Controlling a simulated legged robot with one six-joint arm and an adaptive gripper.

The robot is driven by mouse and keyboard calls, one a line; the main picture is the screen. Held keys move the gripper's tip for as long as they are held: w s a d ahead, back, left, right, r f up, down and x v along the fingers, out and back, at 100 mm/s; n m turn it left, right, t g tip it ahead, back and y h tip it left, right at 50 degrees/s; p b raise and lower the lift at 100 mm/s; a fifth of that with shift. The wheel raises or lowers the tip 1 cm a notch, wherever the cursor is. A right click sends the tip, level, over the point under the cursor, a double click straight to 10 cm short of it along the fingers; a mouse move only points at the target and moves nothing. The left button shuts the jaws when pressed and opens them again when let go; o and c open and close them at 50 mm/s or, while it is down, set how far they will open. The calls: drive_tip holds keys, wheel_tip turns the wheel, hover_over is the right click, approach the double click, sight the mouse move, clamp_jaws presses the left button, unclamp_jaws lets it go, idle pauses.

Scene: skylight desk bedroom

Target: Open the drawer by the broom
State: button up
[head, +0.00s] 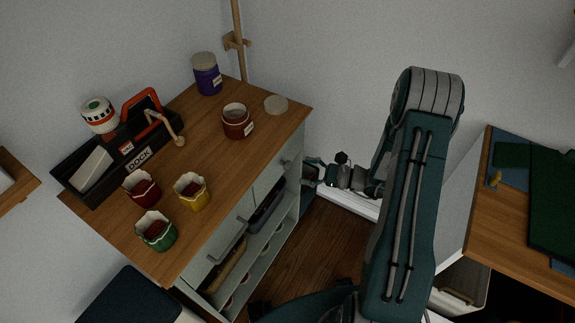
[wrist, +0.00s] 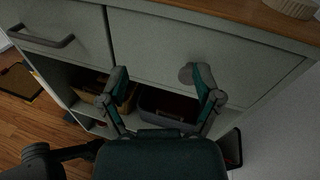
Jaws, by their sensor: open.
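A wooden-topped cabinet (head: 222,128) has two pale drawers side by side above open shelves. The drawer by the broom (head: 269,180) is the far one, and its front fills the middle of the wrist view (wrist: 215,48). It looks closed. The broom's pole (head: 238,40) stands upright against the wall behind the cabinet's far end. My gripper (head: 312,174) is beside the far end of the cabinet front. In the wrist view my gripper (wrist: 158,76) has its fingers apart, empty, facing the lower part of that drawer front.
The near drawer has a dark bar handle (wrist: 40,38). A grey bin (wrist: 165,104) sits on the shelf below. Pots, jars and a black tool caddy (head: 98,165) stand on the cabinet top. A desk (head: 510,240) is to the right, with wooden floor (head: 305,240) between.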

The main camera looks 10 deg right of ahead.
sight(288, 166)
drive_tip(key=d+f+m+t+h, duration=0.2)
drive_tip(key=d+f+m+t, duration=0.25)
drive_tip(key=f, duration=0.25)
drive_tip(key=x, duration=1.1)
drive_tip(key=shift+w+a, duration=0.15)
drive_tip(key=shift+a, duration=0.1)
clamp_jaws()
